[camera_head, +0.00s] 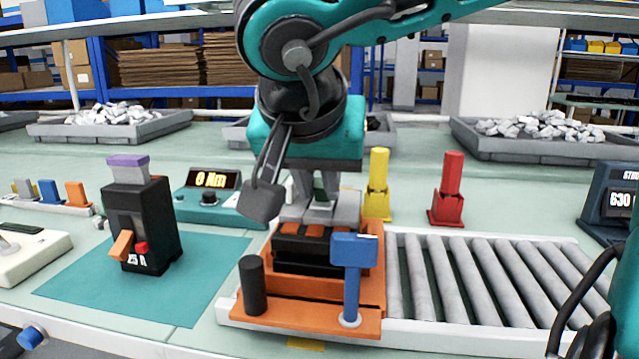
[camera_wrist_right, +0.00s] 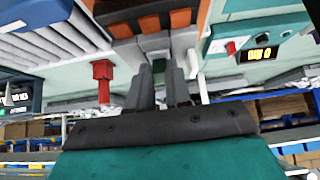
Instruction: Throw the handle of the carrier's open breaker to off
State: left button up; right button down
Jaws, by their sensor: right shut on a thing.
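The orange carrier (camera_head: 300,318) sits on the left end of the roller conveyor. Its black breaker (camera_head: 292,254) has several orange strips on top and also shows at the top of the right wrist view (camera_wrist_right: 165,22). My right gripper (camera_head: 318,208) points down at the breaker's far side. In the right wrist view its fingers (camera_wrist_right: 160,72) are close together, shut on a grey part that looks like the breaker's handle. The fingers largely hide that part, so its position cannot be read. My left gripper is not in view.
A blue flag (camera_head: 353,250) on a post and a black peg (camera_head: 252,285) stand at the carrier's front. A separate black breaker (camera_head: 142,225) stands on a teal mat at left. Yellow (camera_head: 378,185) and red (camera_head: 449,188) posts stand behind. The rollers (camera_head: 495,275) at right are clear.

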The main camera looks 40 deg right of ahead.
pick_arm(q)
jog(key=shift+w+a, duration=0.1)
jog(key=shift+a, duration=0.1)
pick_arm(e)
jog(key=c, duration=1)
grip_release()
jog(key=shift+c, duration=0.2)
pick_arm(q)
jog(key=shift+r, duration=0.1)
pick_arm(e)
jog(key=shift+a+r, duration=0.1)
jog(key=shift+r, duration=0.15)
pick_arm(q)
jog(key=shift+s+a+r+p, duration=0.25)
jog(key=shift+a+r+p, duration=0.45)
jog(key=shift+p, duration=1.3)
pick_arm(e)
jog(key=v, duration=1.2)
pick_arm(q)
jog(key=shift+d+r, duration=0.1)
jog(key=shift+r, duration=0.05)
pick_arm(e)
jog(key=shift+s+a+r, duration=0.1)
jog(key=shift+s+a, duration=0.05)
jog(key=shift+a, duration=0.05)
